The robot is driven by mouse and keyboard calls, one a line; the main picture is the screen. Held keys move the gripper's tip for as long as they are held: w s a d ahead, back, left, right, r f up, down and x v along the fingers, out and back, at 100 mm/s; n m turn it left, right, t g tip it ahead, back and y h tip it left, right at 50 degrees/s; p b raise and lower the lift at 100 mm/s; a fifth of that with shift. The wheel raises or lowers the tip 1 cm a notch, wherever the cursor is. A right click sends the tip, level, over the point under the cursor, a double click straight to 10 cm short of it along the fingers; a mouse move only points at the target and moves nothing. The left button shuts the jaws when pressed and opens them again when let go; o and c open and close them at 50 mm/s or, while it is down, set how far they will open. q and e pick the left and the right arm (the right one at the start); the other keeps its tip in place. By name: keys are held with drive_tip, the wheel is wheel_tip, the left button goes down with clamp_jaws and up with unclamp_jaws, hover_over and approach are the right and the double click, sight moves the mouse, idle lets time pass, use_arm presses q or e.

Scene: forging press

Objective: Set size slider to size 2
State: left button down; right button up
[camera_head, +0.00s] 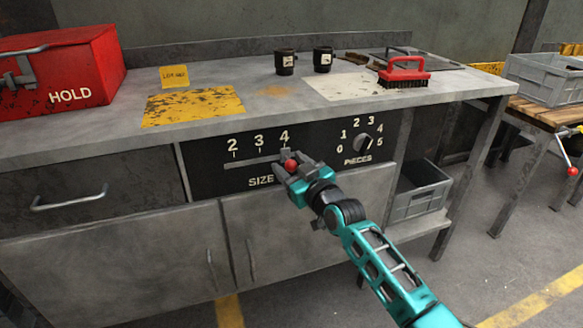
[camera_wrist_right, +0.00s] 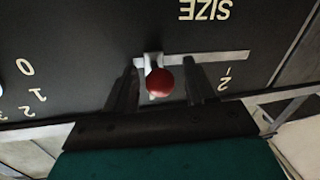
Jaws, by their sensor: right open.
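The size slider's track (camera_head: 243,164) is a light slot on the black front panel, marked 2, 3 and 4 from left to right. Its red ball knob (camera_head: 291,165) is at the right end, under the 4. In the right wrist view the red knob (camera_wrist_right: 160,82) sits between the two dark fingers with gaps on both sides, and the track (camera_wrist_right: 222,57) runs right toward the 2. My right gripper (camera_head: 289,168) is open around the knob. My left gripper is not in view.
A pieces dial (camera_head: 362,142) is right of the slider. On the bench above are a red HOLD box (camera_head: 60,75), two dark mugs (camera_head: 285,62) (camera_head: 323,59) and a red brush (camera_head: 404,72). A drawer handle (camera_head: 69,200) projects at left.

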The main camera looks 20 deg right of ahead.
clamp_jaws()
idle(0.4)
drive_tip(key=shift+a, duration=0.1)
